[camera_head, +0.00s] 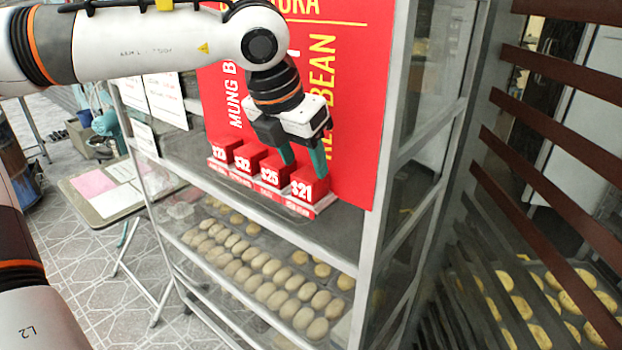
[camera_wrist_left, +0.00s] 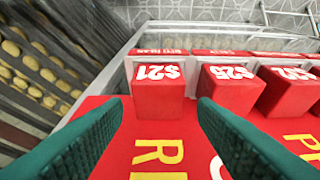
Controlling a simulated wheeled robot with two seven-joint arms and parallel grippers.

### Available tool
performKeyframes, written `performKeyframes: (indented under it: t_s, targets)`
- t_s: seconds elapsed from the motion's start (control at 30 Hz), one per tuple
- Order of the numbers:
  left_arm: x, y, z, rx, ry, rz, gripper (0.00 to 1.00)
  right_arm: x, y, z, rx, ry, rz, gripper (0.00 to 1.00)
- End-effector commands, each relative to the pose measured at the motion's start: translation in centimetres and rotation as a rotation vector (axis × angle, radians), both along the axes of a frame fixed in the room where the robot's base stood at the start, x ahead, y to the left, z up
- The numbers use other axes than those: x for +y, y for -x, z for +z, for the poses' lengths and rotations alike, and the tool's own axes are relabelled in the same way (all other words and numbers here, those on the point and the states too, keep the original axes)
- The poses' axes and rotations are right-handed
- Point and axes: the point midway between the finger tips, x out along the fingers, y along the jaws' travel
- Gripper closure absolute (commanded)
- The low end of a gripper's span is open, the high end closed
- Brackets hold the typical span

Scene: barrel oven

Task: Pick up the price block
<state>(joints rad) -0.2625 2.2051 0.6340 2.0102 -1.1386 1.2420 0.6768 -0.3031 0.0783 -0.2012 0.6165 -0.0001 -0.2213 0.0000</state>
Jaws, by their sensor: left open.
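Several red price blocks stand in a row on the cabinet's top shelf. In the head view they include a $21 block (camera_head: 308,187) at the right end and a $25 block (camera_head: 275,172) beside it. In the left wrist view the $21 block (camera_wrist_left: 157,88) lies ahead between the fingers and the $25 block (camera_wrist_left: 229,88) is just right of it. My left gripper (camera_head: 304,163) is open and empty, its green fingers pointing down close to the $21 and $25 blocks. The fingers also show in the left wrist view (camera_wrist_left: 160,108). My right gripper is not seen.
A red sign (camera_head: 350,110) stands right behind the blocks. The metal cabinet frame (camera_head: 378,190) rises at the right. Trays of buns (camera_head: 270,275) fill the shelf below. A small table (camera_head: 105,205) stands at the left.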

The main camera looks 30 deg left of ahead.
Motion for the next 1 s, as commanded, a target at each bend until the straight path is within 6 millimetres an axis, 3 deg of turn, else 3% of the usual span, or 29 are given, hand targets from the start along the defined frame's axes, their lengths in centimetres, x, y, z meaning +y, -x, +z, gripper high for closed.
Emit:
performKeyframes:
  t_s: [0.1, 0.2, 0.5, 0.53, 0.73, 1.0]
  targets:
    - [-0.3, -0.5, -1.5, 0.008, 0.0, -0.003, 0.47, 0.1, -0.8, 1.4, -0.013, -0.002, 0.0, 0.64]
    - [-0.2, -1.0, -2.8, 0.005, 0.001, 0.001, 0.47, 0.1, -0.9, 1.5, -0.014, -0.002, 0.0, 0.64]
    - [-0.3, -1.3, -3.5, 0.0, 0.001, 0.001, 0.47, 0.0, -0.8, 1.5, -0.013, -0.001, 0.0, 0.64]
    - [-0.3, -1.3, -3.5, 0.0, 0.001, 0.001, 0.49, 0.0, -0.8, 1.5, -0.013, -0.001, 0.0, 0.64]
    - [-0.3, -1.3, -3.5, 0.0, 0.001, 0.001, 0.82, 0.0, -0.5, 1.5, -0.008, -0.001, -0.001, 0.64]
    - [-0.3, -1.3, -3.4, -0.001, 0.0, 0.001, 0.82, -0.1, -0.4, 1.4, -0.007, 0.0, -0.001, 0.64]
